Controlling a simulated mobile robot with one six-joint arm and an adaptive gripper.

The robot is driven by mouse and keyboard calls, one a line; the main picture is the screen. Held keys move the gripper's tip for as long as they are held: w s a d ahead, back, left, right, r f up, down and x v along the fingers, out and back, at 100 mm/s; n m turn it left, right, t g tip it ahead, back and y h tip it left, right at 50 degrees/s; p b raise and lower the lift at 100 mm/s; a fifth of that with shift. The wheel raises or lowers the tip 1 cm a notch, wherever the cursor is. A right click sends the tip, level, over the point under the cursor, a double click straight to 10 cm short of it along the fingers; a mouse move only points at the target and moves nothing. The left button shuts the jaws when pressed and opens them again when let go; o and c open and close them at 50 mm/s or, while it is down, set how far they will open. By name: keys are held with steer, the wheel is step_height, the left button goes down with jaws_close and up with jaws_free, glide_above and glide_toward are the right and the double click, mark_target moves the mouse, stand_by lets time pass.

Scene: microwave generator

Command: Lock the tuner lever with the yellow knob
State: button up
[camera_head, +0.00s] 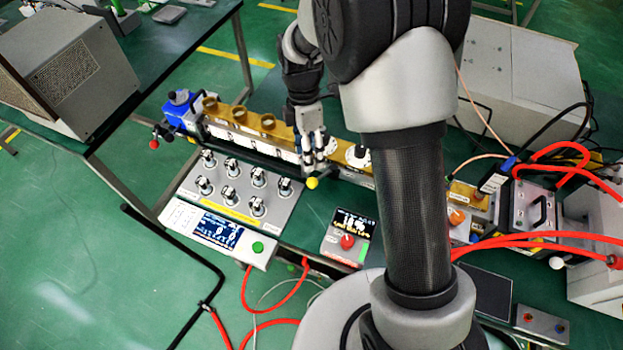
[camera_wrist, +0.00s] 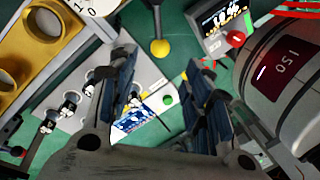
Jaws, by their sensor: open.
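The tuner lever's yellow knob (camera_head: 312,183) is a small ball in front of the brass-topped tuner bar (camera_head: 238,117). In the wrist view the yellow knob (camera_wrist: 160,47) sits at the end of a dark rod that runs up to the picture's top edge. My gripper (camera_head: 313,150) points down over the tuner bar, close to the knob. In the wrist view the two fingers of my gripper (camera_wrist: 158,65) stand apart, with the knob showing between and just beyond their tips. Nothing is held. Whether a finger touches the lever cannot be told.
A grey panel (camera_head: 233,186) with several black-and-silver knobs lies left of the yellow knob. A display box with a red knob (camera_head: 347,241) stands at front right. A white meter (camera_head: 219,235) is at front left. Red cables (camera_head: 540,237) run on the right.

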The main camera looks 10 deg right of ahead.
mark_target(312, 179)
steer(key=f, duration=0.3)
steer(key=s+f+b, duration=0.1)
steer(key=f, duration=0.2)
steer(key=s+f+b, duration=0.1)
steer(key=f, duration=0.2)
steer(key=shift+d+f, duration=0.15)
steer(key=shift+c, duration=0.2)
steer(key=shift+w, duration=0.1)
jaws_close()
